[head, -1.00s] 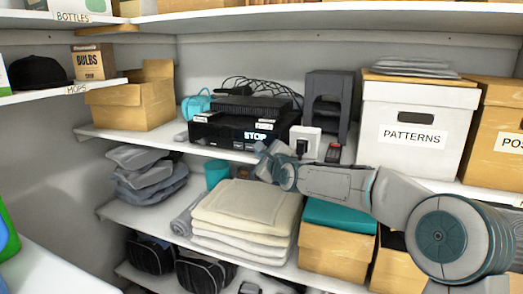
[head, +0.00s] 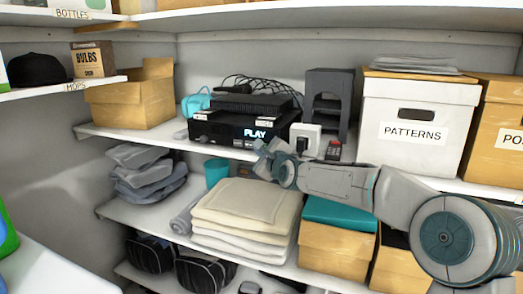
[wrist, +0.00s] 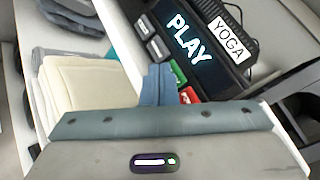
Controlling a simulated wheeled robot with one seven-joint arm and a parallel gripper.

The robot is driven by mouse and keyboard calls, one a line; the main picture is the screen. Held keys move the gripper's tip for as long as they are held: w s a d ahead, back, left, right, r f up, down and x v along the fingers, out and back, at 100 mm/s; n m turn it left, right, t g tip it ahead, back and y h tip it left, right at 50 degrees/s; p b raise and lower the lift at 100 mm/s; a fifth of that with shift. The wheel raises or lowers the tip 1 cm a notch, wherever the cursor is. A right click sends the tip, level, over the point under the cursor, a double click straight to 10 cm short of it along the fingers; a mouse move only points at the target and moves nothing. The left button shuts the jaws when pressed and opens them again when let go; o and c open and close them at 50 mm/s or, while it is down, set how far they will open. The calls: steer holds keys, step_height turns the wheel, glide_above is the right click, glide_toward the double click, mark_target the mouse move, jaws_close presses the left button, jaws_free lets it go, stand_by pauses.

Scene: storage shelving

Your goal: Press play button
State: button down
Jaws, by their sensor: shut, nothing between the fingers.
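A black player device (head: 220,130) stands on the middle shelf, its lit display reading "PLAY". In the wrist view its display (wrist: 189,38) also reads "PLAY", beside a "YOGA" label (wrist: 231,34). A green button (wrist: 177,72) and a red button (wrist: 189,94) show on its front, both partly hidden by my gripper. My gripper (wrist: 158,82) is shut and empty, its fingertips close by the green button. I cannot tell whether they touch it. In the head view my gripper (head: 262,147) is in front of the device's lower right front. Two grey buttons (wrist: 151,37) sit left of the display.
A white socket box (head: 305,138) and a small dark device with red (head: 334,150) stand to the right, near a white "PATTERNS" box (head: 418,105). Folded cream towels (head: 250,205) lie on the shelf below. Black cables (head: 265,88) lie behind the device.

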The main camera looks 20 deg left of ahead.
steer(key=shift+s, duration=0.2)
steer(key=shift+s, duration=0.1)
steer(key=s+b, duration=0.1)
steer(key=s, duration=0.1)
steer(key=s+b, duration=0.2)
steer(key=shift+s+a, duration=0.2)
steer(key=shift+s, duration=0.2)
stand_by(0.5)
